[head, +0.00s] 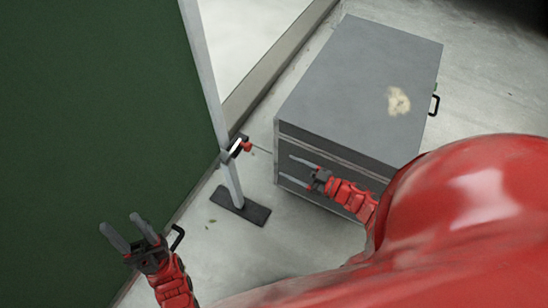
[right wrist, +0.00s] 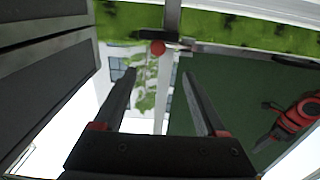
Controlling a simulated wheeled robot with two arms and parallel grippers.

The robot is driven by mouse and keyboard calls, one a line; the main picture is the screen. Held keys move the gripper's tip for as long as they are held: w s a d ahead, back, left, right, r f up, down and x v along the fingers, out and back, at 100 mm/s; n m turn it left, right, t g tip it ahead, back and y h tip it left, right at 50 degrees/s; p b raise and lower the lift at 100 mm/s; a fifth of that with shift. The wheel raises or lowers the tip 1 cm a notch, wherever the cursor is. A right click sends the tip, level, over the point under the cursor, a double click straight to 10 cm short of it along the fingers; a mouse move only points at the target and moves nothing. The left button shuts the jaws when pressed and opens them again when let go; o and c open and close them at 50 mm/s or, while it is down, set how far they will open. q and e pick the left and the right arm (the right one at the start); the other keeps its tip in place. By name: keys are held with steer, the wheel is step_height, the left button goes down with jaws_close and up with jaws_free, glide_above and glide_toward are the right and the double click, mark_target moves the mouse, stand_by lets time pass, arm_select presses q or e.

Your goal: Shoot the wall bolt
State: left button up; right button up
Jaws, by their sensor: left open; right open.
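The wall bolt (head: 237,149) is a small dark and light fitting with a red knob (head: 247,147), mounted partway up a pale grey post (head: 212,80) at the edge of a dark green panel (head: 90,110). In the right wrist view the red knob (right wrist: 158,47) appears beyond the fingertips, roughly centred between them. My right gripper (head: 286,168) is open and empty, to the right of the bolt and apart from it, fingers pointing left. My left gripper (head: 118,222) is open and empty in front of the green panel, lower left of the bolt.
A large grey case (head: 360,80) with a black side handle (head: 434,105) stands on the floor close to my right gripper. The post has a dark foot plate (head: 240,206). A black handle (head: 177,238) shows beside my left gripper. Pale floor (head: 255,250) is clear in front.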

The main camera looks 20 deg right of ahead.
steer(key=shift+v, duration=1.55)
steer(key=shift+a, duration=0.1)
